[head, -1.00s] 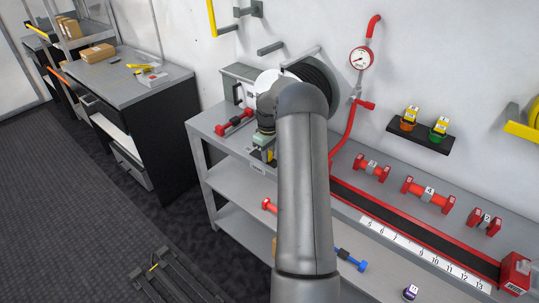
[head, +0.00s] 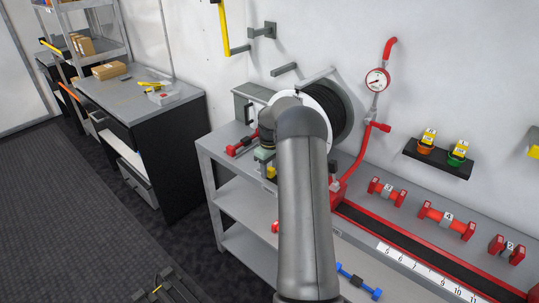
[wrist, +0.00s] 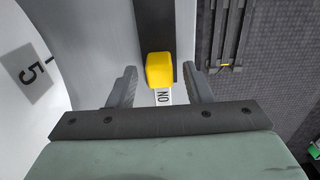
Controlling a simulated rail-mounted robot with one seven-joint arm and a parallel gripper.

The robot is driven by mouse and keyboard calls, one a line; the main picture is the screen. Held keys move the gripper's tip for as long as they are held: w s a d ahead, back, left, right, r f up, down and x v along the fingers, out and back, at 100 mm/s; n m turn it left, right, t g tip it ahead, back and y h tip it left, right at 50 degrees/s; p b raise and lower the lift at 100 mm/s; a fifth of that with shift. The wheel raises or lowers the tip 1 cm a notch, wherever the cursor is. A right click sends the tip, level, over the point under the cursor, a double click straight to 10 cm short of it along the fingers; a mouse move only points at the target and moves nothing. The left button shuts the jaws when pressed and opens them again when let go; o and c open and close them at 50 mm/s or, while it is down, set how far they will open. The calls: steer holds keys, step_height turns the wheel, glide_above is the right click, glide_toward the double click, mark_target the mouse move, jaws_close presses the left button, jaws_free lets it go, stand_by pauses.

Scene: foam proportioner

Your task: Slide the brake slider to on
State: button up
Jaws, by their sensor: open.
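The brake slider's yellow knob (wrist: 160,70) is in the middle of the wrist view, at the near end of a dark straight track (wrist: 155,25). A white label (wrist: 163,97) reading ON lies just on my side of the knob. My gripper (wrist: 158,74) is open, with one finger on each side of the knob and a visible gap on both sides. In the head view a bit of yellow (head: 271,172) shows below my gripper (head: 266,160); my arm hides most of the area, and the fingertips cannot be made out.
In the head view, the black hose reel (head: 328,105) stands behind my arm. A red fitting (head: 243,143) lies left on the bench (head: 222,145). A gauge (head: 377,80) hangs on the wall.

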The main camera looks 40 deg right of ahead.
mark_target(269, 168)
step_height(269, 168, up, 17)
steer(key=b, duration=0.1)
steer(key=shift+b, duration=0.35)
steer(key=shift+a, duration=0.15)
steer(key=s+a+r, duration=0.2)
steer(key=s+a, duration=0.2)
steer(key=a, duration=0.6)
steer(key=s+a+r, duration=0.2)
steer(key=s+a, duration=0.2)
steer(key=a, duration=0.6)
steer(key=s+a+f, duration=0.3)
steer(key=s+a, duration=0.1)
steer(key=s, duration=0.4)
steer(key=s+a+f+m, duration=0.1)
steer(key=s+a+f, duration=0.1)
steer(key=s+a, duration=0.3)
steer(key=s+a+f+m, duration=0.1)
steer(key=s+a+f, duration=0.2)
steer(key=s, duration=0.9)
steer(key=shift+a+f+t, duration=0.3)
steer(key=shift+a+f, duration=0.05)
steer(key=shift+a, duration=0.7)
steer(key=shift+c, duration=1)
steer(key=shift+s, duration=0.15)
